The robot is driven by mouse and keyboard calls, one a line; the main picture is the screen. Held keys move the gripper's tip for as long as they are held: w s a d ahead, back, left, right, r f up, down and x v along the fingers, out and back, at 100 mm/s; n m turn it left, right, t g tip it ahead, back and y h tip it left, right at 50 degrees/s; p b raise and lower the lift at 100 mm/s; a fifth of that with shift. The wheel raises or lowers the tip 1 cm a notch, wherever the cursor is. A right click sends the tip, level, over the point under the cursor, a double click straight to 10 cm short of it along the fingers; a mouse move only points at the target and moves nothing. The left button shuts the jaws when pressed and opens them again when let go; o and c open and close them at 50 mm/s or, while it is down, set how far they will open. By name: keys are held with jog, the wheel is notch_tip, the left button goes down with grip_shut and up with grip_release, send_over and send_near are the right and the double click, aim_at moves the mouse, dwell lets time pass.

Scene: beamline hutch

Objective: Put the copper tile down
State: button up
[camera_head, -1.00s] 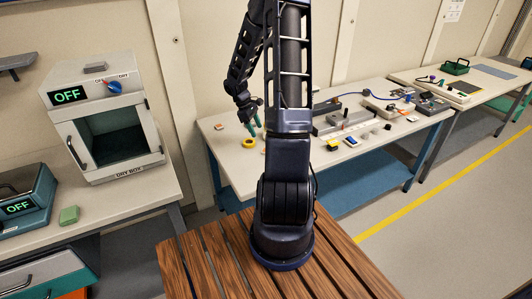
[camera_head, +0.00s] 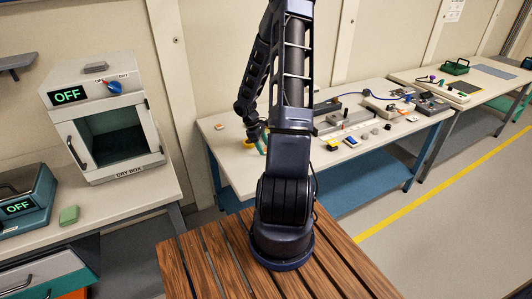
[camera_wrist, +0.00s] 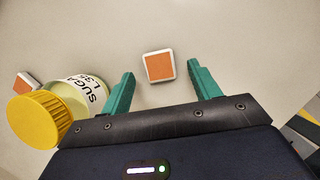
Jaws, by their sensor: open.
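In the wrist view a square copper-orange tile with a white edge (camera_wrist: 158,66) lies flat on the pale table top, in the gap in front of my gripper (camera_wrist: 160,72). The green fingers are open, one on each side of the tile in the picture, and I see no contact. A second, similar tile (camera_wrist: 25,82) lies at the left, partly hidden by a jar's yellow lid. An orange tile also shows in the head view (camera_head: 219,126). There my gripper (camera_head: 264,143) is low over the table's left part, partly hidden by my arm.
The middle table (camera_head: 235,165) holds several small items and devices to the right. A dry box (camera_head: 110,120) marked OFF stands open-fronted at the left.

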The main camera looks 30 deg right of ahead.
jog(key=shift+s+d+f, duration=0.15)
jog(key=shift+d+f, duration=0.05)
jog(key=shift+f, duration=0.4)
jog(key=shift+c, duration=0.4)
jog(key=c, duration=1.1)
jog(key=shift+o, duration=0.2)
jog(key=shift+r, duration=0.1)
notch_tip(320, 180, up, 20)
